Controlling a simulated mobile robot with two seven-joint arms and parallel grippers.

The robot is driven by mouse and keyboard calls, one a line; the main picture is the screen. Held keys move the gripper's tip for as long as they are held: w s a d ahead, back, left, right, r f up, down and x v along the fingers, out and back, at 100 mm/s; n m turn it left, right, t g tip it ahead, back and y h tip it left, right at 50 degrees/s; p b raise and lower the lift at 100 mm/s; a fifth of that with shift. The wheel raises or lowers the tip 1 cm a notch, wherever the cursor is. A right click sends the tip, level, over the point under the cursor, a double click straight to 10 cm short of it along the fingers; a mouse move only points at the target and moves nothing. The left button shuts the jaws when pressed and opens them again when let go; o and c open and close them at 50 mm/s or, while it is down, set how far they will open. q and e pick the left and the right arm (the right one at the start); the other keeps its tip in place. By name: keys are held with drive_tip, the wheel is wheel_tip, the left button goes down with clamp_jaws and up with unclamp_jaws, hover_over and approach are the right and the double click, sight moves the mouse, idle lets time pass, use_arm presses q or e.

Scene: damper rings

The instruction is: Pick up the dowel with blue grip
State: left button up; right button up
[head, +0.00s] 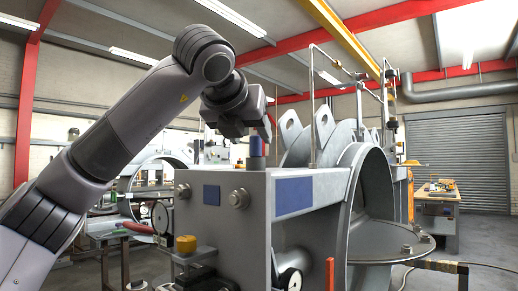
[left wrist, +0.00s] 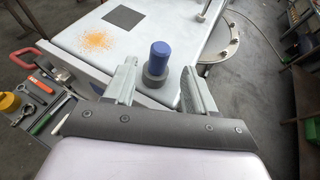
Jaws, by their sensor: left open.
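The dowel with blue grip (head: 256,147) stands upright on the flat top of a grey machine block in the head view. In the left wrist view its blue cylinder (left wrist: 160,57) rises from a dark grey round base. My left gripper (head: 254,129) is above and beside the dowel, pointing down toward it. In the left wrist view the open fingers of this gripper (left wrist: 159,70) lie on either side of the dowel's base in the picture, with gaps on both sides. Whether they are level with the dowel is hard to tell. My right gripper is out of view.
The grey block's top (left wrist: 185,25) bears a dark square patch (left wrist: 125,18) and orange specks (left wrist: 95,40). A tool tray (left wrist: 30,105) with a red-handled tool and green tool sits below left. A large flanged metal housing (head: 370,190) stands right of the block.

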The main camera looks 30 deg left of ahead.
sight(254, 140)
use_arm(q)
drive_tip(key=p+x, duration=0.1)
drive_tip(key=x, duration=0.4)
drive_tip(key=shift+w+a+p, duration=0.2)
drive_tip(key=shift+a+p, duration=0.05)
drive_tip(key=shift+p, duration=0.1)
clamp_jaws()
drive_tip(key=shift+r, duration=0.1)
